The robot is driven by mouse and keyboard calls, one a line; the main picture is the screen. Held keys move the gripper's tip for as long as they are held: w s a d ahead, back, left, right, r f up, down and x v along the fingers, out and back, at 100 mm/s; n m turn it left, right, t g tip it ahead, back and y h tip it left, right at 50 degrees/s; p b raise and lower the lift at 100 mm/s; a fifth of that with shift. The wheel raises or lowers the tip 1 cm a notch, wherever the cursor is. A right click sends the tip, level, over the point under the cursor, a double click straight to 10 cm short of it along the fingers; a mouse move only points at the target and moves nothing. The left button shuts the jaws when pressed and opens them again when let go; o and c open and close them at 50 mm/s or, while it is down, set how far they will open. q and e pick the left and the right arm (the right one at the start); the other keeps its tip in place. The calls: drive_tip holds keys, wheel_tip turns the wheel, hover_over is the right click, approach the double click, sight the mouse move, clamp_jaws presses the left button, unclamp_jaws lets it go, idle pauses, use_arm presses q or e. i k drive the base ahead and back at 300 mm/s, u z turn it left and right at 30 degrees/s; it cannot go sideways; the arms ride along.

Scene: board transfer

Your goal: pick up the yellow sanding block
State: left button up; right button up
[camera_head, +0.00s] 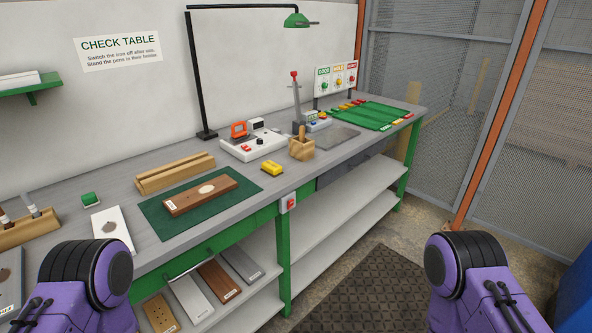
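The yellow sanding block (272,168) lies on the grey workbench top (345,155), close to the front edge. It sits right of the green mat (157,213) and in front of the white device. Nothing touches it from above. My two purple arms show only at the bottom left and bottom right corners of the view. Both are low and well apart from the block. Neither gripper's fingers are in the frame.
A brown board (200,195) lies on the mat. A wooden holder (301,148) and a white device (254,143) stand behind the block. A black lamp post (197,80) rises at the back. Boards lie on the lower shelf (315,227). A red switch (290,201) is on the bench front.

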sight(273, 169)
drive_tip(key=z, duration=1.7)
drive_tip(key=i, duration=1.55)
drive_tip(key=u, duration=1.3)
